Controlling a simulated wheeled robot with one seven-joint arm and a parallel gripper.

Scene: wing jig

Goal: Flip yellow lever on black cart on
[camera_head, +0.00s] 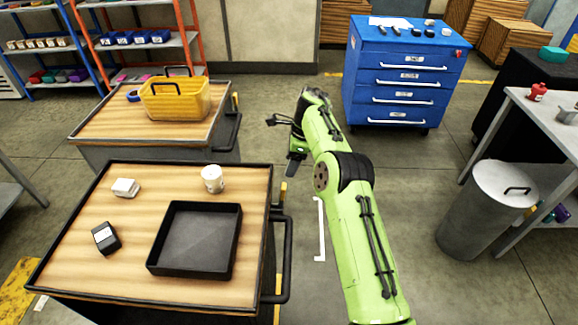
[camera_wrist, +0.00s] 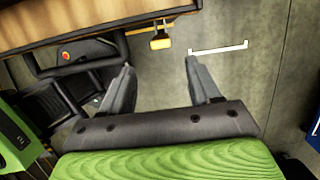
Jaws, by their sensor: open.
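The nearer cart (camera_head: 60,240) has a wood top with a black rim and a black handle (camera_head: 286,255) on its right side. A yellow lever-like piece (camera_head: 283,192) shows beside its far right corner. In the wrist view a yellow piece (camera_wrist: 160,42) sticks out below the cart edge, ahead of the fingers and between their lines. My gripper (camera_head: 295,163) is to the right of the cart, apart from it. In the wrist view my gripper (camera_wrist: 160,66) is open and empty, its two grey fingers spread. Whether the lever is on or off cannot be told.
A black tray (camera_head: 238,250), a white cup (camera_head: 212,179) and small boxes are on the nearer cart. Behind it stands another cart (camera_head: 100,122) with a yellow basket (camera_head: 175,100). A blue drawer cabinet (camera_head: 400,75) stands at the back.

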